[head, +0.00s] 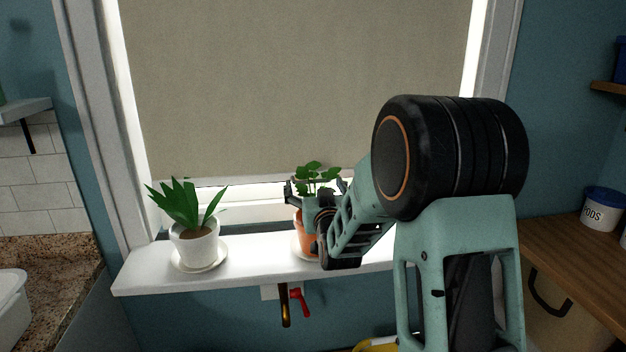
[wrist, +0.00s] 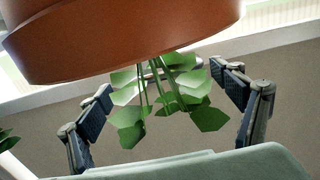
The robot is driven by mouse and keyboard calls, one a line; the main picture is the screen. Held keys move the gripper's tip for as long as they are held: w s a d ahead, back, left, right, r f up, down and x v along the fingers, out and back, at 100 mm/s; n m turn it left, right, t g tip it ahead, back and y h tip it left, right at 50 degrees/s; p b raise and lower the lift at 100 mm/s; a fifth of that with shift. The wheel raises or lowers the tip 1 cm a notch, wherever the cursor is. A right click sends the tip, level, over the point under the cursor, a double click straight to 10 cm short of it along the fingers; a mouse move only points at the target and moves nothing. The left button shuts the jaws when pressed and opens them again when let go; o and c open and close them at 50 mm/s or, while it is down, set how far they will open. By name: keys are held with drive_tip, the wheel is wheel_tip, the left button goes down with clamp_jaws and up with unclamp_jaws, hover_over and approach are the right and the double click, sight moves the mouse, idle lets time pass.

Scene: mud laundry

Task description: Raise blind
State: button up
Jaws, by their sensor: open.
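The beige roller blind (head: 290,85) covers most of the window, and its bottom edge hangs a little above the sill, with a bright gap below. It also shows in the wrist view (wrist: 285,75), which looks upside down. My gripper (head: 313,188) is open near the blind's bottom edge, in front of the right-hand plant. In the wrist view the open fingers (wrist: 162,80) stand on either side of the green leaves, with the blind behind. I see nothing held. The leaves and my arm hide part of the blind's lower edge; contact cannot be told.
An orange pot (head: 299,240) with a leafy plant stands on the white sill (head: 245,262), partly behind my gripper. A white potted plant (head: 195,243) stands to the left. A tap with a red handle (head: 299,303) is below. A wooden counter (head: 565,262) is at right.

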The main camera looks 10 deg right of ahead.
sight(311, 178)
drive_tip(key=shift+w, duration=1.2)
drive_tip(key=shift+c, duration=0.4)
